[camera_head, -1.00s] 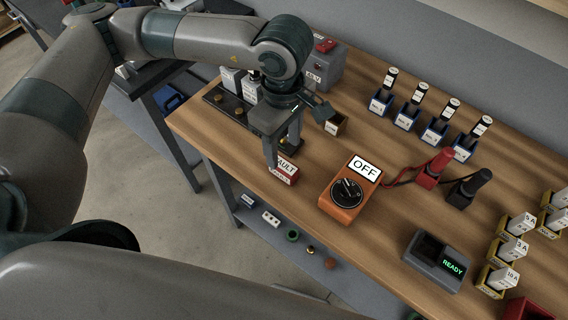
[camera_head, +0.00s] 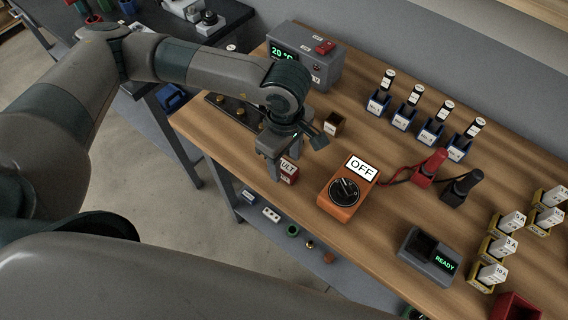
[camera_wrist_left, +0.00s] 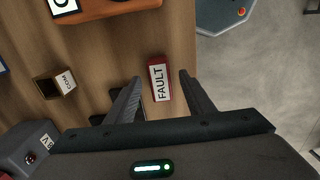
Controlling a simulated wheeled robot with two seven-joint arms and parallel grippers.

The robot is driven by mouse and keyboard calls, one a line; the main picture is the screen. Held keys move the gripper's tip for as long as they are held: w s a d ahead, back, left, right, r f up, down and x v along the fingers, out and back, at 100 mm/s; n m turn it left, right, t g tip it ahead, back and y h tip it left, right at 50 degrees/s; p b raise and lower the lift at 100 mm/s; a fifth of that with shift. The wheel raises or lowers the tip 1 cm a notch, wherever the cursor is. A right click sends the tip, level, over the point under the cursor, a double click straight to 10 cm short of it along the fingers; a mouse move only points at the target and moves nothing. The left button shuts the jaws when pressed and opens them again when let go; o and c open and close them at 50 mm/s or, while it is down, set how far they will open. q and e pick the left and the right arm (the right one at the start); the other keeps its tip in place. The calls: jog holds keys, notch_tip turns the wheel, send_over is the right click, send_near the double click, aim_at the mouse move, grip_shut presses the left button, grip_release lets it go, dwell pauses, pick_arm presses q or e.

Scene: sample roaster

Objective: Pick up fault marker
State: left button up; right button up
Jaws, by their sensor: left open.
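The fault marker (camera_head: 289,172) is a small red block with a white label reading FAULT, standing on the wooden bench near its front edge. In the left wrist view the fault marker (camera_wrist_left: 160,79) shows between the two fingertips. My left gripper (camera_head: 282,166) is open and empty, directly above and around the marker in the head view, hiding part of it. In the wrist view the left gripper's fingers (camera_wrist_left: 158,88) lie on either side of the marker with gaps. I cannot tell whether a finger touches it. My right gripper is not in view.
An orange meter (camera_head: 342,195) with an OFF sign stands right of the marker. A small brown COM box (camera_head: 333,125) and a grey supply unit (camera_head: 318,62) stand behind. The bench's front edge (camera_head: 246,178) is close.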

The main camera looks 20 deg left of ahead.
pick_arm(q)
jog(key=shift+f+p, duration=0.35)
jog(key=shift+f, duration=0.95)
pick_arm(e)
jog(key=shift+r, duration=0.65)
pick_arm(q)
jog(key=shift+c, duration=0.2)
jog(key=c, duration=1.1)
jog(key=shift+r, duration=0.15)
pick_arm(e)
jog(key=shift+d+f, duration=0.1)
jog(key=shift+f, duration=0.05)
